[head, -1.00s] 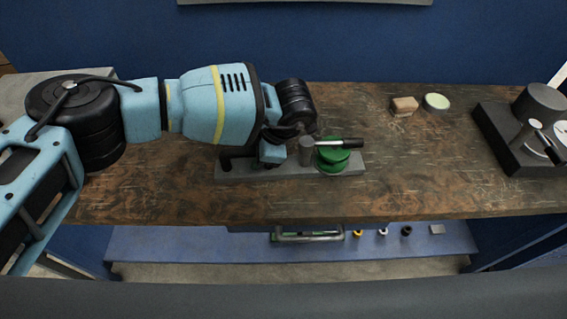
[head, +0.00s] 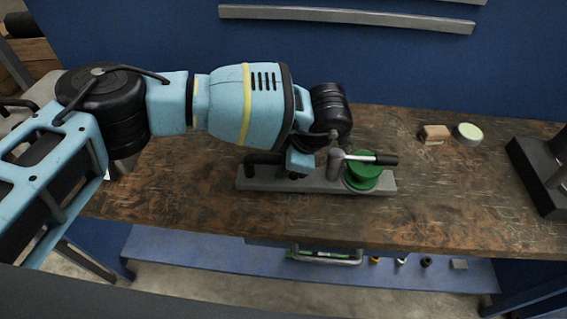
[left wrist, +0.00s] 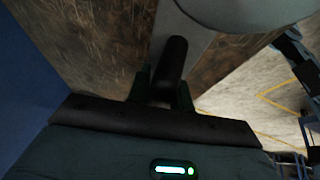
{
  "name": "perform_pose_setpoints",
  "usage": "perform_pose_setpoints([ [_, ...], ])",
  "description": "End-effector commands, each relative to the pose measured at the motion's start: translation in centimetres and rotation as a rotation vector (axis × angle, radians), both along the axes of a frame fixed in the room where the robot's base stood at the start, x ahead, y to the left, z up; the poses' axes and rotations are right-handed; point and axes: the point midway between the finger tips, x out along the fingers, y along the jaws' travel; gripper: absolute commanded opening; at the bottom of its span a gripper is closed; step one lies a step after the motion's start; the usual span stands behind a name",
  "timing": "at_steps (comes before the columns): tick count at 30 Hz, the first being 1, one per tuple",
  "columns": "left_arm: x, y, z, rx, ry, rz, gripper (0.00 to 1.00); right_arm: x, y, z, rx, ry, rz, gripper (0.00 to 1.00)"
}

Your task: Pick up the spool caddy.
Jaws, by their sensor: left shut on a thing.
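The spool caddy is a long grey base (head: 318,184) with a green spool (head: 364,178) near its right end. Beside the spool stands a grey post (head: 335,165) with a black lever (head: 375,159) pointing right. My left gripper (head: 296,170) is over the left half of the base, shut on a black handle. In the left wrist view this handle (left wrist: 172,62) shows between the fingers (left wrist: 163,95). My arm partly hides the caddy's left half. I cannot tell whether the base touches the bench. My right gripper is not in view.
The worn wooden bench (head: 460,205) is clear in front of and right of the caddy. A tan block (head: 434,134) and a pale green round disc (head: 467,133) lie behind on the right. A dark device (head: 540,172) stands at the right edge. A blue shelf (head: 200,254) with small items is below.

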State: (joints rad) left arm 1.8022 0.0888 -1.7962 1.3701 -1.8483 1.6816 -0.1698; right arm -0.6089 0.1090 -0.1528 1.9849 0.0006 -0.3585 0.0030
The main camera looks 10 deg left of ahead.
Motion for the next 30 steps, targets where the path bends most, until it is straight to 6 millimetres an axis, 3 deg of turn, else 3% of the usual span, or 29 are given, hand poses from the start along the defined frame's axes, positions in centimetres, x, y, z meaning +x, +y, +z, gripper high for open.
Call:
perform_pose_setpoints([
  [5,-2.1,-0.2,0.6,-0.003,-0.005,-0.003,0.0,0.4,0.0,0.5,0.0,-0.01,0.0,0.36],
  [21,-12.6,-1.2,1.4,-0.002,-0.003,-0.003,0.0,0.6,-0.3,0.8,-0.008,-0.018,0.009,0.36],
  [30,-14.8,-1.5,1.6,-0.003,-0.004,0.0,0.0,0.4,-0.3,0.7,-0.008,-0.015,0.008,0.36],
])
